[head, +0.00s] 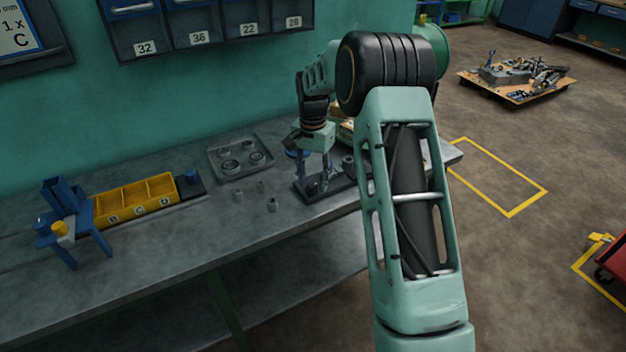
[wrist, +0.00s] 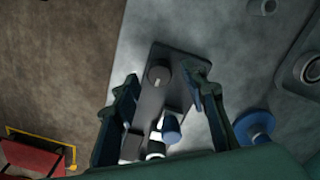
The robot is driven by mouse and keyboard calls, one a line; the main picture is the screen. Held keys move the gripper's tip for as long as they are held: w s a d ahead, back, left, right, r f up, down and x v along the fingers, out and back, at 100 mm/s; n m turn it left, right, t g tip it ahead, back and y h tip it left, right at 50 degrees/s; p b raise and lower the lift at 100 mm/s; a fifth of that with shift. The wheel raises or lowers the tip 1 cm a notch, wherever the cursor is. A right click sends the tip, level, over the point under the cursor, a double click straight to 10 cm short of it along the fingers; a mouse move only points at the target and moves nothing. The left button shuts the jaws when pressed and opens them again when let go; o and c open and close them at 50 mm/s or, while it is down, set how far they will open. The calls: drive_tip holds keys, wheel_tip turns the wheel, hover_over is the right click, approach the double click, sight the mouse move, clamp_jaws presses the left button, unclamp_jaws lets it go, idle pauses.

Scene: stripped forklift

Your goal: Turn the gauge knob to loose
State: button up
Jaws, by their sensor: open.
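The gauge knob (wrist: 158,74) is a dark round knob with a short light mark on its lower part in the wrist view. It sits at one end of a dark gauge plate (wrist: 152,105). My gripper (wrist: 160,71) is open, with one finger on each side of the knob and a visible gap to both. In the head view my gripper (head: 316,180) points down over the plate. I cannot read any label.
A blue cylinder (wrist: 171,128) stands farther along the plate, and a blue disc (wrist: 253,126) lies beside it. A grey tray (head: 213,164), small loose metal parts (head: 272,205) and a yellow bin (head: 118,206) are on the bench left of the plate.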

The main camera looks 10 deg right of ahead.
drive_tip(key=shift+f, duration=0.45)
clamp_jaws()
